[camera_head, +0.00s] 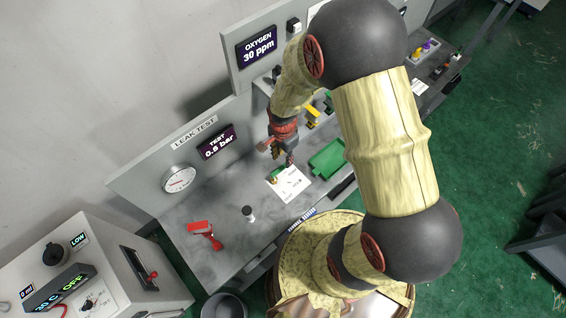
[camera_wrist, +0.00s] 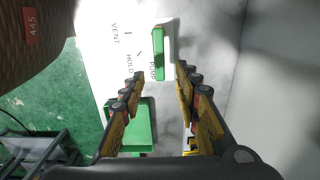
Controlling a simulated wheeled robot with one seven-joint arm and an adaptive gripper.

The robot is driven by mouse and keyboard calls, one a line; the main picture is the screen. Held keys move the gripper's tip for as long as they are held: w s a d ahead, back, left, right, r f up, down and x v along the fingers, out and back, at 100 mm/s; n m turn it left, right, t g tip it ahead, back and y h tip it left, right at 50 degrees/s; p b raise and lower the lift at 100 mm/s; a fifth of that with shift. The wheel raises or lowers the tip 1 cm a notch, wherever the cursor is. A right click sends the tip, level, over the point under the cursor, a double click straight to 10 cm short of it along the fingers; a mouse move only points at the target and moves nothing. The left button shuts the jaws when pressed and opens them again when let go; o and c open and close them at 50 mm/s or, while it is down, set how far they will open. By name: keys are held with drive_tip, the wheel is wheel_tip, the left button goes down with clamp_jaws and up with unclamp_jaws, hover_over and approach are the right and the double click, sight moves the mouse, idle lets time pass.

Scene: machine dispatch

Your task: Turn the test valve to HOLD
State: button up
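The test valve shows as a green handle (camera_wrist: 159,55) in the wrist view. It lies beside the word PUMP on a white label plate (camera_wrist: 118,60) marked VENT, HOLD and PUMP. Tick marks show by VENT and HOLD. In the head view the label plate (camera_head: 291,184) lies flat on the grey bench, with the small green handle (camera_head: 274,176) at its left end. My gripper (camera_head: 281,152) is above the bench close to the valve. In the wrist view my gripper (camera_wrist: 158,80) has its fingers apart, with nothing held between them; the handle is just beyond the fingertips.
A green tray (camera_head: 327,158) lies right of the label plate. A red-handled item (camera_head: 206,233) and a small black-and-white object (camera_head: 249,214) stand on the left of the bench (camera_head: 225,215). The back panel carries a gauge (camera_head: 179,179) and a TEST display (camera_head: 217,142) reading 0.5 bar.

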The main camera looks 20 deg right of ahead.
sight(283, 166)
drive_tip(key=shift+f, duration=2.7)
drive_tip(key=c, duration=0.3)
clamp_jaws()
